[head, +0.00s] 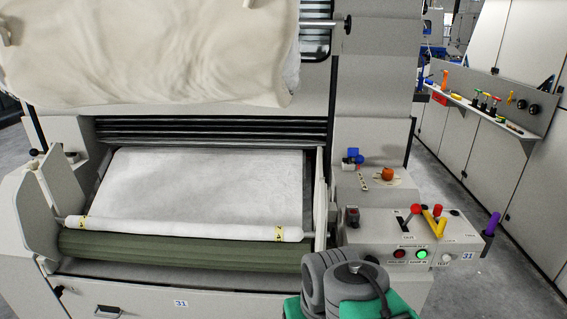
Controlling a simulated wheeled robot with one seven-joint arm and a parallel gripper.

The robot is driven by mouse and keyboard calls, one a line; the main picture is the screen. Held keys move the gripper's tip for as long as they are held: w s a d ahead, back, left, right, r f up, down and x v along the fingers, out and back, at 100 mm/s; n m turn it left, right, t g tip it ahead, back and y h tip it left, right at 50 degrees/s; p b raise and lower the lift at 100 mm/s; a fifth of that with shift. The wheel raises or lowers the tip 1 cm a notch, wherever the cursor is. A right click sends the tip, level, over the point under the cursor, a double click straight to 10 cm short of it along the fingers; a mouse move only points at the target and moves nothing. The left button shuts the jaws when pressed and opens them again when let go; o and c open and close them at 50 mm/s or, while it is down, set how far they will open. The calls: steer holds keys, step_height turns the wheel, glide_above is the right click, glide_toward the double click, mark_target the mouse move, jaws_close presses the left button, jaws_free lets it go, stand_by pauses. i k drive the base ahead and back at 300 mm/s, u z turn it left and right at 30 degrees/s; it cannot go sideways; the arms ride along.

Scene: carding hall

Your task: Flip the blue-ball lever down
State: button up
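A small blue ball (353,152) shows on the machine's right side, above and behind the control panel. It sits close to a blue block; its lever stem is too small to make out, so I cannot tell its position. An orange-brown knob (388,174) on a pale plate is just right of and below it. Grey and green parts of my own arm rise at the bottom centre, in front of the control panel. My gripper's fingers do not show.
White web covers the roller bed at left. Open floor lies right, beside a wall shelf (480,110) of tools.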

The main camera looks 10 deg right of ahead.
mark_target(359, 158)
steer(key=u, duration=0.3)
steer(key=k, duration=0.35)
steer(key=z, duration=1.2)
steer(key=i, duration=0.8)
steer(key=z, duration=0.1)
